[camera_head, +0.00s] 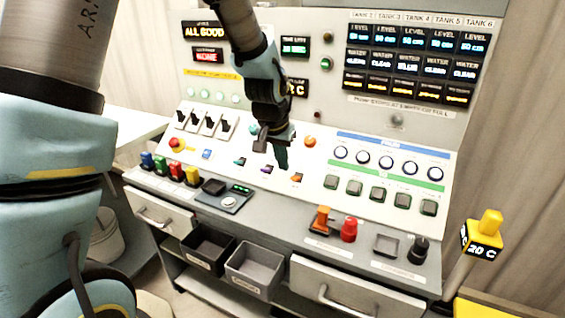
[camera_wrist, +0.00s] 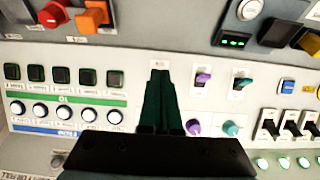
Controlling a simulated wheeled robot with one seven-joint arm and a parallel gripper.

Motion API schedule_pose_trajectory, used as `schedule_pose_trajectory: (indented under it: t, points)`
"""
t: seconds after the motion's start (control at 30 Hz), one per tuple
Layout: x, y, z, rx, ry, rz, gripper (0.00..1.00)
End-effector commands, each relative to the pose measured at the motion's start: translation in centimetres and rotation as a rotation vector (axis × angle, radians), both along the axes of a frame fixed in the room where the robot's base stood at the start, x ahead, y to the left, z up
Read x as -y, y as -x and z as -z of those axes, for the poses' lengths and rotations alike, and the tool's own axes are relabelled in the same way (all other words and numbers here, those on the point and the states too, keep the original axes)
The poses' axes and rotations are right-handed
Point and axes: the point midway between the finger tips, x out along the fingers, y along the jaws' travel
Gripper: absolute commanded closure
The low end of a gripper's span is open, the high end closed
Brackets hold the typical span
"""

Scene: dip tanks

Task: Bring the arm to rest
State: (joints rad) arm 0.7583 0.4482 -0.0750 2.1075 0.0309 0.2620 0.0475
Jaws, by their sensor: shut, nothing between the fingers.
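My gripper (camera_head: 281,160) is in front of the middle of the control console (camera_head: 320,150) in the head view, at the end of my arm reaching down from the top. Its dark green fingers are together and hold nothing. In the wrist view the fingers (camera_wrist: 159,88) point at the panel, between a row of dark square buttons (camera_wrist: 62,75) on the left and small purple and teal knobs (camera_wrist: 204,78) on the right. I cannot tell whether the fingertips touch the panel.
Orange (camera_head: 321,217) and red (camera_head: 349,229) handles stand on the console's front ledge. Colored blocks (camera_head: 175,171) line its left part. Open bins (camera_head: 254,268) and drawers sit below. A yellow-topped post (camera_head: 482,238) stands at the right. Space above the ledge looks clear.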

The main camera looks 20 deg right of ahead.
Motion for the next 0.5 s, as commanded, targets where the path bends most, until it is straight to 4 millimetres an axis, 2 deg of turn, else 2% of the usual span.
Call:
schedule_pose_trajectory:
  t: [0.37, 0.47, 0.5]
  points:
    - [-0.3, -0.1, 0.0, 0.0, -0.001, -0.005, 1.0]
    - [-2.3, -0.8, -0.4, -0.005, -0.008, -0.047, 1.0]
    - [-3.9, -1.4, -0.7, -0.008, -0.013, -0.079, 1.0]
